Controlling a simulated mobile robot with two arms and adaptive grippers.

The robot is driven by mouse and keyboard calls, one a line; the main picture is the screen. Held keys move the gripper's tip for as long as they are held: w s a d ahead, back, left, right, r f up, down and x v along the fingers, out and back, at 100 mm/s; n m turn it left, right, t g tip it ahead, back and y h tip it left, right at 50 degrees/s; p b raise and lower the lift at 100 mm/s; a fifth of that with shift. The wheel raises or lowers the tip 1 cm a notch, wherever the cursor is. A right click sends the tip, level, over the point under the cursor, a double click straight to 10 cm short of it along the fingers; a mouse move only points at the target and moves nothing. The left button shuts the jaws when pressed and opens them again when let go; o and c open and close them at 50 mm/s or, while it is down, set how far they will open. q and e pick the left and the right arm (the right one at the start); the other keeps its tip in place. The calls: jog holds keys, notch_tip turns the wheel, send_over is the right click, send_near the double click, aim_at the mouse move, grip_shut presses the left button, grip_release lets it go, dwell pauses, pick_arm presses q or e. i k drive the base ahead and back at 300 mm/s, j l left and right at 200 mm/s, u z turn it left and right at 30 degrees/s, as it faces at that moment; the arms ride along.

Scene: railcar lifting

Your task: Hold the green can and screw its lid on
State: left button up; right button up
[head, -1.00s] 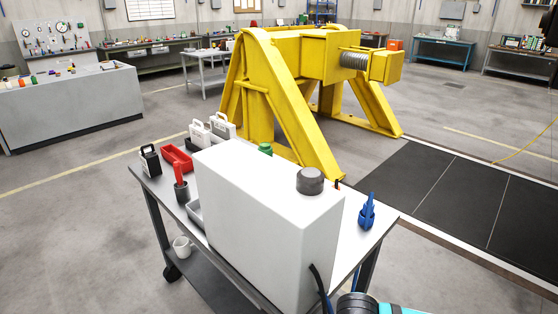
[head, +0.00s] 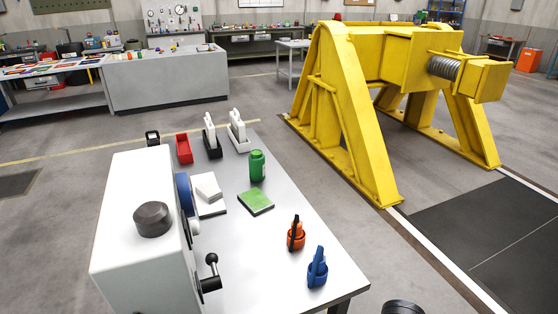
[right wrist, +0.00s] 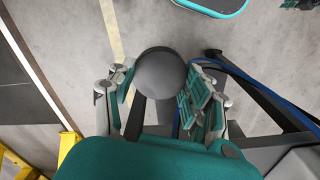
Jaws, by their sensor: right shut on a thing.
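The green can (head: 257,166) stands upright on the grey table (head: 285,205), beyond a green pad. It has a narrower top; I cannot tell if that is a lid. No separate lid can be made out for certain. My right gripper (right wrist: 160,92) shows in the right wrist view, its fingers on both sides of a dark grey round-topped thing (right wrist: 163,74). It is shut on that thing, which I cannot identify. The head view shows neither gripper, and the right wrist view shows no green can. My left gripper is out of view.
A white machine (head: 125,255) with a dark round cap and a black-knobbed lever fills the table's near left. Orange (head: 296,236) and blue (head: 317,268) holders stand near the right edge. A red bin (head: 184,149) is behind. A yellow frame (head: 345,120) stands beyond.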

aim_at(256, 158)
jog(key=i+l+u, duration=0.1)
jog(key=l, duration=0.45)
jog(key=i+l, duration=0.2)
jog(key=l, duration=0.35)
jog(key=i+l+u, duration=0.15)
jog(key=l, duration=0.4)
jog(key=i+l, duration=0.1)
jog(key=l, duration=0.45)
jog(key=i+l+u, duration=0.15)
jog(key=l, duration=0.45)
jog(key=i+l, duration=0.15)
jog(key=l, duration=0.15)
jog(key=i+l, duration=0.1)
jog(key=l, duration=0.25)
jog(key=i+l, duration=0.15)
jog(key=l, duration=0.15)
jog(key=i+l+u, duration=0.1)
jog(key=l, duration=0.2)
jog(key=i+l, duration=0.15)
jog(key=l, duration=0.2)
